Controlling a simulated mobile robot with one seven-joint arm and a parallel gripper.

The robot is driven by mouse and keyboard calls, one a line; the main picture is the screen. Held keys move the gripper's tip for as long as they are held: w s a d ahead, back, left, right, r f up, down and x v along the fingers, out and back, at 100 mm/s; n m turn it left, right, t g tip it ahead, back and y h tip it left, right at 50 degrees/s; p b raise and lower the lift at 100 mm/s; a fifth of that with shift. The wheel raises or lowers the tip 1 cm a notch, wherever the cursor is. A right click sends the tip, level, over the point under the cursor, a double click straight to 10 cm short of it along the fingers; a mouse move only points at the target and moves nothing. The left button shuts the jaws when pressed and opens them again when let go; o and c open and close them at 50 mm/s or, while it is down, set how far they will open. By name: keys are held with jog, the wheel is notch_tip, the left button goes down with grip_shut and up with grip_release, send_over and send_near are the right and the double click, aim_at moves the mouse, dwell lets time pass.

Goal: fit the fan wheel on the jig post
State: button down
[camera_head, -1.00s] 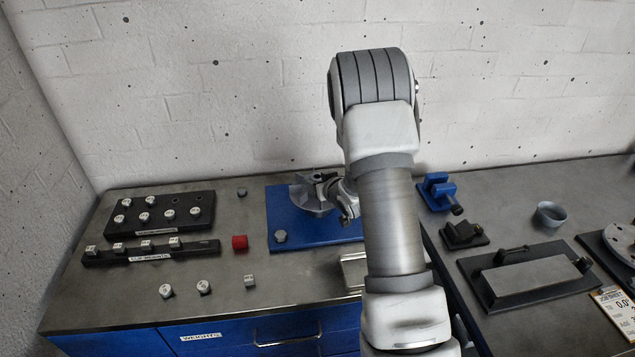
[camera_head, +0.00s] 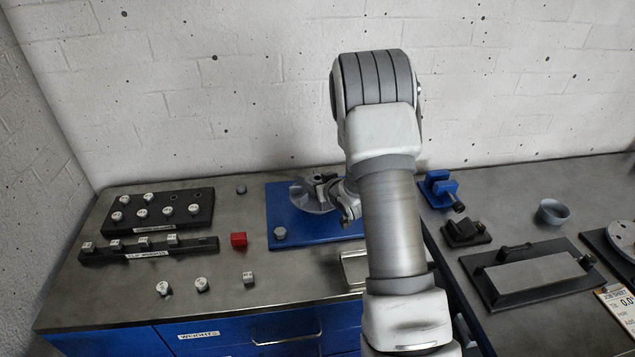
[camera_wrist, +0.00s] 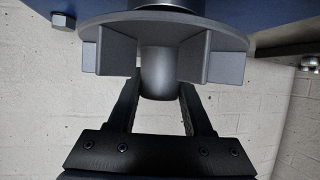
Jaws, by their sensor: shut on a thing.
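The grey fan wheel (camera_head: 308,196) is over the blue jig plate (camera_head: 290,224) in the head view. In the wrist view the fan wheel (camera_wrist: 215,43) fills the top, its flat disc and radial vanes showing. My gripper (camera_wrist: 160,95) is shut on the wheel's round hub, one dark finger on each side. In the head view my gripper (camera_head: 338,190) is at the wheel's right, partly behind my arm. The jig post is hidden by the wheel, so I cannot tell whether the wheel is around it or above it.
A grey hex bolt head (camera_head: 280,233) sits on the plate's front left. Blue (camera_head: 438,188) and black (camera_head: 465,232) fixtures and a grey cup (camera_head: 552,212) are on the right counter.

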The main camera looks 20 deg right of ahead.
jog(key=shift+f+b, duration=0.6)
jog(key=shift+f+b, duration=0.35)
jog(key=shift+f, duration=0.1)
jog(key=shift+c, duration=1.2)
grip_release()
jog(key=shift+c, duration=0.8)
jog(key=shift+r+p, duration=1.65)
jog(key=shift+r, duration=1.35)
